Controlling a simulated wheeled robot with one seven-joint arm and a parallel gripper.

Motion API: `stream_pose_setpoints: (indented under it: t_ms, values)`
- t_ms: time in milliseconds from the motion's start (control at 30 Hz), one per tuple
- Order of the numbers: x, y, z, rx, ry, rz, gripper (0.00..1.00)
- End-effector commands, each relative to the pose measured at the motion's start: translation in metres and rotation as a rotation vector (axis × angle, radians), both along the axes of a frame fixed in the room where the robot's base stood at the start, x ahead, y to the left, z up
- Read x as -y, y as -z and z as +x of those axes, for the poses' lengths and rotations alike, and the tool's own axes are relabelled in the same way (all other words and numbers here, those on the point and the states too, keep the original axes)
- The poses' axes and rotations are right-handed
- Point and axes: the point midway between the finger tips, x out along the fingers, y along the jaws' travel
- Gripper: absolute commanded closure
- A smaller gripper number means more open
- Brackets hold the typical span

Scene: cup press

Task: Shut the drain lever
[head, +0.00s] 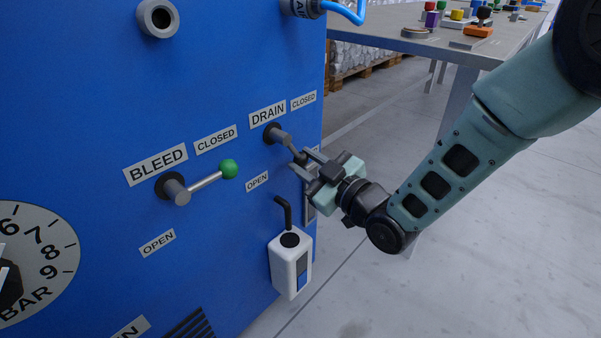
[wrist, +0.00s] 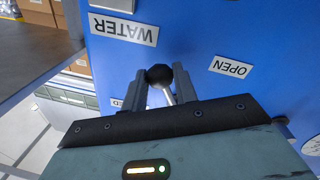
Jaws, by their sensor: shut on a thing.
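The drain lever (head: 288,143) sits on the blue panel under the DRAIN label (head: 267,114). Its arm slants down and right from its hub, between the CLOSED label (head: 303,101) at upper right and the OPEN label (head: 257,181) at lower left. My gripper (head: 305,160) is at the lever's outer end, coming from the right. In the wrist view my gripper (wrist: 159,80) has its two fingers on either side of the lever's black knob (wrist: 159,74), shut on it. The lever's thin rod shows below the knob; the hub is hidden there.
The bleed lever (head: 205,182), with a green knob, is left of the drain lever and points right. A white bottle (head: 290,265) with a black spout hangs below my gripper. A gauge (head: 35,260) is at lower left. A grey table (head: 440,45) stands behind; floor is open at right.

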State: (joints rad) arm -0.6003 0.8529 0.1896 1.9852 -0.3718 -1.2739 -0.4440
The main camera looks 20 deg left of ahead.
Motion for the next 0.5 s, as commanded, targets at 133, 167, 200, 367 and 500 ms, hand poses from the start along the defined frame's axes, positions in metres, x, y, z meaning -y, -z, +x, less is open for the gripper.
stream_pose_setpoints:
  t_ms: [133, 167, 200, 367, 500]
  values:
    - [0.004, -0.005, 0.009, 0.129, 0.001, -0.054, 1.00]
    - [0.005, -0.007, 0.010, 0.156, 0.001, -0.065, 1.00]
    - [0.006, -0.009, 0.012, 0.191, 0.001, -0.080, 1.00]
    - [0.009, -0.018, 0.020, 0.332, 0.002, -0.138, 1.00]
    - [0.011, -0.027, 0.026, 0.455, 0.003, -0.188, 1.00]
